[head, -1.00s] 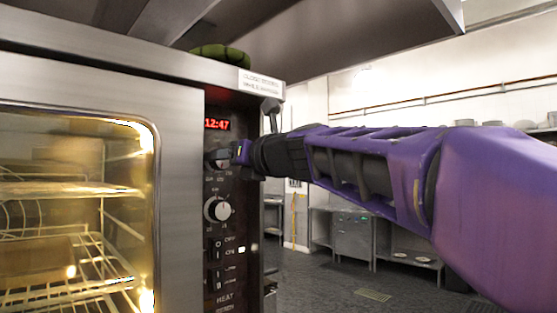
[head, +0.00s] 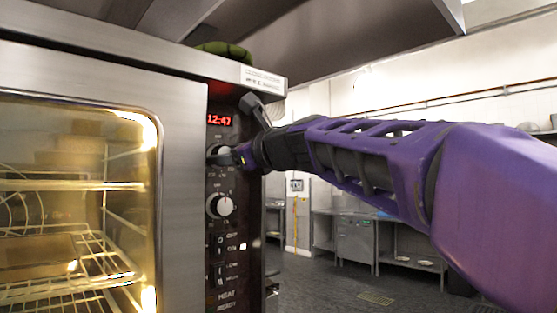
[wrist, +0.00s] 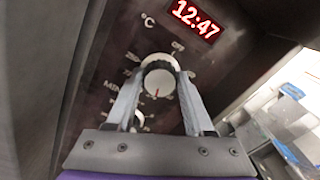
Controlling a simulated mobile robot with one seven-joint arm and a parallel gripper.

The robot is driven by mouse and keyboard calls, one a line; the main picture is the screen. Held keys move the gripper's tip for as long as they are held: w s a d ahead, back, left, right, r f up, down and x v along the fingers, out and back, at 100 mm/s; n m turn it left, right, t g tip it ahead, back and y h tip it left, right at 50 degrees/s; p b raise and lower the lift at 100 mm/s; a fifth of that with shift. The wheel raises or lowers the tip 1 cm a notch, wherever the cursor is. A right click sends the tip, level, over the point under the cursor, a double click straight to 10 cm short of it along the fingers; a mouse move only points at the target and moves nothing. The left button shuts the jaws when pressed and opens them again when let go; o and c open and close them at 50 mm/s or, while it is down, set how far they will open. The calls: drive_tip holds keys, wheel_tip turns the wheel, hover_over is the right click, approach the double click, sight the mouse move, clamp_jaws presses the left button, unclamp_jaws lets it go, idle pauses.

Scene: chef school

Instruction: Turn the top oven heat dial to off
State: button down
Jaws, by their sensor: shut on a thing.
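The top oven heat dial (head: 216,151) is a round pale knob on the dark control panel, just under the red 12:47 display. In the wrist view the same dial (wrist: 159,64) has a °C scale around it, and its red mark points toward the bottom of the picture. My gripper (wrist: 160,80) is shut on this dial, with one grey finger on each side of it. In the head view my gripper (head: 236,154) reaches the panel from the right and partly hides the dial.
A second dial (head: 220,205) sits below, with rocker switches (head: 220,246) under it. The lit oven (head: 70,190) with its glass door and racks is at left. A green object (head: 225,52) lies on top. Open floor and steel counters (head: 356,238) are at right.

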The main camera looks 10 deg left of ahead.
drive_tip(key=shift+n+b, duration=4.15)
drive_tip(key=shift+n, duration=12.15)
drive_tip(key=shift+c, duration=1.4)
unclamp_jaws()
drive_tip(key=shift+f, duration=0.1)
